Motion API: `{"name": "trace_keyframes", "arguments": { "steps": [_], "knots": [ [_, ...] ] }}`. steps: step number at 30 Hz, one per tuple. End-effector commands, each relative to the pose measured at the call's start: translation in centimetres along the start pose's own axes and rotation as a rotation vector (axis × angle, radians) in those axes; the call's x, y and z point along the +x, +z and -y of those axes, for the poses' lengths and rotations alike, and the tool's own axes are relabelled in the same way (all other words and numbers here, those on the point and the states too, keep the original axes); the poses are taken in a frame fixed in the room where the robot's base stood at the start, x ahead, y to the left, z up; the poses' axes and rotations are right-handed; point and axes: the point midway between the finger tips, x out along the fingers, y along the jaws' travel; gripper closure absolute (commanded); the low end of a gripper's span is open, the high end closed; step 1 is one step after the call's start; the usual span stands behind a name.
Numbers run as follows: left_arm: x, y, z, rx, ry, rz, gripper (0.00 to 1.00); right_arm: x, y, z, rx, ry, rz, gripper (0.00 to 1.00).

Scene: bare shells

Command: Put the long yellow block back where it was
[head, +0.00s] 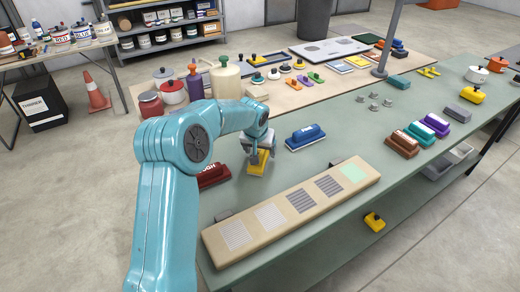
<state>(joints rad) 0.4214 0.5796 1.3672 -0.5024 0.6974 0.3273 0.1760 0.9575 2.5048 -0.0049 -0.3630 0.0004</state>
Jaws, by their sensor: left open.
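A yellow block (256,167) sits on the green bench top, directly below my left gripper (259,151). The gripper is open, with its fingers down at the block's upper part. I cannot tell whether they touch it. The arm and gripper hide part of the block. Another yellow block with a dark knob (472,95) sits near the bench's far right end. A smaller-looking yellow piece with a dark knob (374,222) is low, by the bench's front edge. My right gripper is not in view.
A long beige board with several patterned squares (235,236) lies in front of the yellow block. A blue brush-like block (305,137) is to the right, a dark red one (213,176) to the left. Purple, teal and brown blocks (421,133) stand farther right. The bench middle is fairly clear.

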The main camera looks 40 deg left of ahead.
Motion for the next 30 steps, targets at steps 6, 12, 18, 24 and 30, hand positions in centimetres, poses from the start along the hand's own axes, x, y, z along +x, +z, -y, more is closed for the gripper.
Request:
{"name": "trace_keyframes", "arguments": {
  "steps": [6, 12, 18, 24, 30],
  "knots": [
    [-2.6, -0.2, 0.0, 0.000, 0.001, -0.005, 0.22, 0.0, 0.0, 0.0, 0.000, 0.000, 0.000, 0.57],
    [-7.5, -0.2, -0.1, 0.001, 0.001, -0.006, 0.22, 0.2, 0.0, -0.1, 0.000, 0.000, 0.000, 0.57],
    [-11.0, -0.1, 0.0, 0.001, 0.000, -0.002, 0.22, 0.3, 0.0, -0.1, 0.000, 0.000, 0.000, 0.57],
    [-12.2, -0.1, 0.0, 0.000, 0.000, 0.000, 0.22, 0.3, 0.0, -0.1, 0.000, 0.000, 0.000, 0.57],
    [-12.2, -0.1, 0.0, 0.000, 0.000, 0.000, 0.22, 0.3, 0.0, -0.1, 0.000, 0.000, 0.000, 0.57]
  ]
}}
